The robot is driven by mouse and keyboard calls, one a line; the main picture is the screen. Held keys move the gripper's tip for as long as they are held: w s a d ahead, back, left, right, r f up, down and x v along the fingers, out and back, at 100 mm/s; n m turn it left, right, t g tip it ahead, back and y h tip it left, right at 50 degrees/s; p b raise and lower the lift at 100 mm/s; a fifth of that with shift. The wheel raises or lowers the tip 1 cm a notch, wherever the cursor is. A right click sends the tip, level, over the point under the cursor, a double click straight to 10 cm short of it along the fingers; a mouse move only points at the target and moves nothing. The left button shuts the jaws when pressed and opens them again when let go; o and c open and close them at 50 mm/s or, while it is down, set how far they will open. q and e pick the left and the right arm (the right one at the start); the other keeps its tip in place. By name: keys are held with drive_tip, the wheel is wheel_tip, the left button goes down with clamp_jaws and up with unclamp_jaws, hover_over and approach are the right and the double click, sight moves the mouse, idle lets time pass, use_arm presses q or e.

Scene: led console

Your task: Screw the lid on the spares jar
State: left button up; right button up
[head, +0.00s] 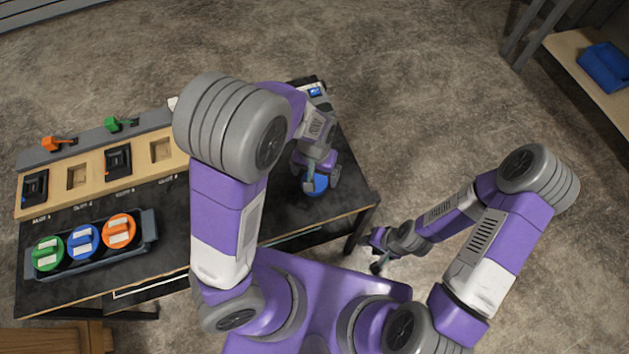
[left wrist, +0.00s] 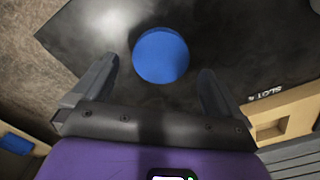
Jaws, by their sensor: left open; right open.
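A round blue lid-like top (head: 316,184) is at the right part of the black table. It also shows as a plain blue disc (left wrist: 160,54) in the left wrist view. I cannot tell from above whether a jar is under it or how the lid sits. My left gripper (head: 321,178) is open above it, its two fingers apart on either side of the disc in the left wrist view (left wrist: 159,72); no contact is visible. My right gripper (head: 375,252) is open and empty, off the table's right front corner, over the floor.
A grey tray (head: 150,226) with green, blue and orange round pieces stands at the table's left front. A blue bin (head: 606,66) sits on a shelf at far right.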

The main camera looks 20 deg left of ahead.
sight(315, 178)
use_arm(q)
wheel_tip(315, 178, down, 4)
drive_tip(key=shift+w+r+b, duration=0.15)
drive_tip(key=shift+r+b, duration=0.05)
drive_tip(key=shift+b, duration=0.4)
drive_tip(key=shift+r, duration=0.1)
drive_tip(key=shift+c, duration=0.5)
drive_tip(key=c, duration=0.9)
wheel_tip(315, 178, up, 10)
drive_tip(key=p, duration=0.4)
